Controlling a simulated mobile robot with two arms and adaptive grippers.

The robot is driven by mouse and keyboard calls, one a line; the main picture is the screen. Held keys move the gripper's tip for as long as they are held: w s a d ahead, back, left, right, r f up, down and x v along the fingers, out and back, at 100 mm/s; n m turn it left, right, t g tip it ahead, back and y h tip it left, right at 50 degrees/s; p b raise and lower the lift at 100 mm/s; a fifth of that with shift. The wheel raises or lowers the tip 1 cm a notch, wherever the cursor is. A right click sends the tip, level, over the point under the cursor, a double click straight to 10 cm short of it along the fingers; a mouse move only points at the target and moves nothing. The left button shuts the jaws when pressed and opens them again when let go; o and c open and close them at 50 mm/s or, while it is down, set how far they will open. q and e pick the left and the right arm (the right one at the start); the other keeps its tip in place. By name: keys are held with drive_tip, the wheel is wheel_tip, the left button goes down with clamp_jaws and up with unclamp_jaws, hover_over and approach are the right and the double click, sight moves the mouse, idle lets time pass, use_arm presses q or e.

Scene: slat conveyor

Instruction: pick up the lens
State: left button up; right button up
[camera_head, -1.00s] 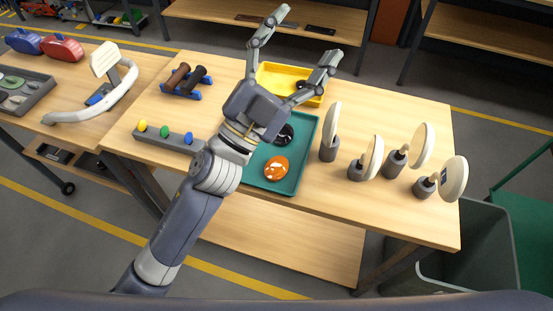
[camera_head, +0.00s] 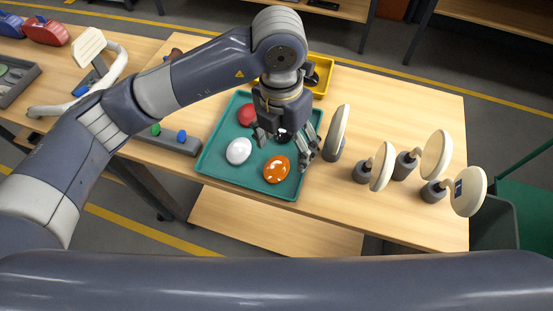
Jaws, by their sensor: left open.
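A green tray (camera_head: 211,158) on the wooden table holds several rounded lens-like pieces: a red one (camera_head: 247,114), a white one (camera_head: 239,151), an orange one with pale spots (camera_head: 277,169) and a black one (camera_head: 285,135). The pictures do not show which of them is the lens meant. My left gripper (camera_head: 284,150) points down over the tray, open, with its fingers spread to either side of the black piece, which they and the palm partly cover. The orange piece lies just in front of the fingers. I cannot tell whether the fingers touch anything. My right gripper is not in view.
A yellow tray (camera_head: 320,75) is behind. A grey rack with coloured knobs (camera_head: 181,143) sits left. The table's back right is clear.

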use_arm(q)
drive_tip(key=a, duration=0.1)
drive_tip(key=p, duration=0.1)
hover_over(276, 167)
drive_tip(key=shift+y, duration=0.3)
drive_tip(key=f, duration=0.5)
drive_tip(key=shift+s+d, duration=0.2)
drive_tip(key=shift+s, duration=0.15)
drive_tip(key=shift+w+f+p, duration=0.1)
drive_tip(key=shift+f+p, duration=0.5)
drive_tip(key=shift+p, duration=0.1)
drive_tip(key=f, duration=0.1)
drive_tip(key=f+p, duration=0.1)
drive_tip(key=f, duration=0.1)
drive_tip(key=shift+w+a+f+p, duration=0.15)
drive_tip(key=shift+w+f+p, duration=0.1)
drive_tip(key=shift+f+p, duration=0.05)
drive_tip(key=shift+f, duration=0.4)
drive_tip(key=c, duration=1.1)
